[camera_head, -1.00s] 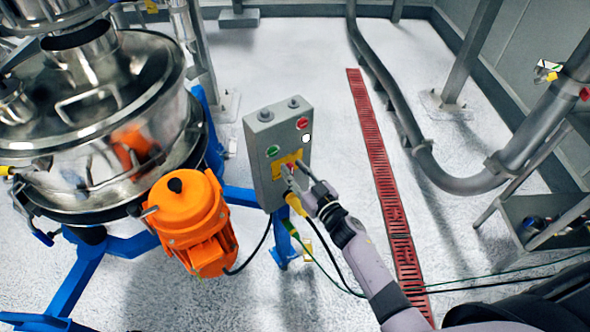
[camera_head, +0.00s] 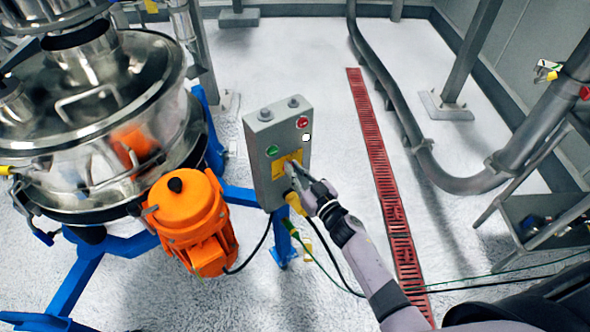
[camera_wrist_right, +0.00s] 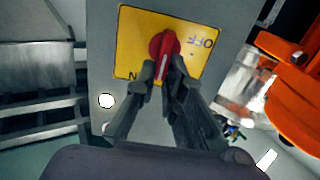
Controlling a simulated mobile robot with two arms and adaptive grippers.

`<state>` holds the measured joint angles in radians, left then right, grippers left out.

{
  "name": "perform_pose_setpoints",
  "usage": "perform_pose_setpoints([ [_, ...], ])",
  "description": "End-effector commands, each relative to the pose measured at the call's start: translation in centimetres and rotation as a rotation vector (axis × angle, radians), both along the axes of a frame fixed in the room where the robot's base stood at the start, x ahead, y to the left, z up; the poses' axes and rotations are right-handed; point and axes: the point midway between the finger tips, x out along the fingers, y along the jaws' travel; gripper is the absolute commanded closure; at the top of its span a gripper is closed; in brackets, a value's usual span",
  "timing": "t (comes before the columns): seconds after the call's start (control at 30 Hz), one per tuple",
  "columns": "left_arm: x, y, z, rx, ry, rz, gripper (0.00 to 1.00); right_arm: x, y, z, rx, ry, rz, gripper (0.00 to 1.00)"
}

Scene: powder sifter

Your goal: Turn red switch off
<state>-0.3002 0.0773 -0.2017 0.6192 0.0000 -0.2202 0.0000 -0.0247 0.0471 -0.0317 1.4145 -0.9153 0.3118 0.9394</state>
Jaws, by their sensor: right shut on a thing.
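The red switch (camera_wrist_right: 164,45) is a rotary knob with a white line, on a yellow plate (camera_wrist_right: 130,45) marked with upside-down OFF lettering in the right wrist view. The line runs close to upright in that view. In the head view the plate (camera_head: 279,169) is on the front of a grey control box (camera_head: 262,185), and my gripper mostly hides the knob. My right gripper (camera_head: 291,167) is at the plate. In the wrist view its two fingers (camera_wrist_right: 165,68) are closed on the knob's lower part. My left gripper is not in view.
The box also has a green button (camera_head: 272,150) and a red button (camera_head: 302,122). An orange motor (camera_head: 190,215) and a steel sifter (camera_head: 90,130) on a blue frame stand left. Cables hang below the box. A red floor grate (camera_head: 385,180) runs to the right.

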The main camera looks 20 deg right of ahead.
Motion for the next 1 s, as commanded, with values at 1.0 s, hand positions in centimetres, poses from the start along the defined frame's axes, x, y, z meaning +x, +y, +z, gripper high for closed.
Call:
perform_pose_setpoints([
  [1.0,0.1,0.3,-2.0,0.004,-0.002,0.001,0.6,-0.3,1.2,-0.6,-0.571,-0.163,0.001,1.0],
])
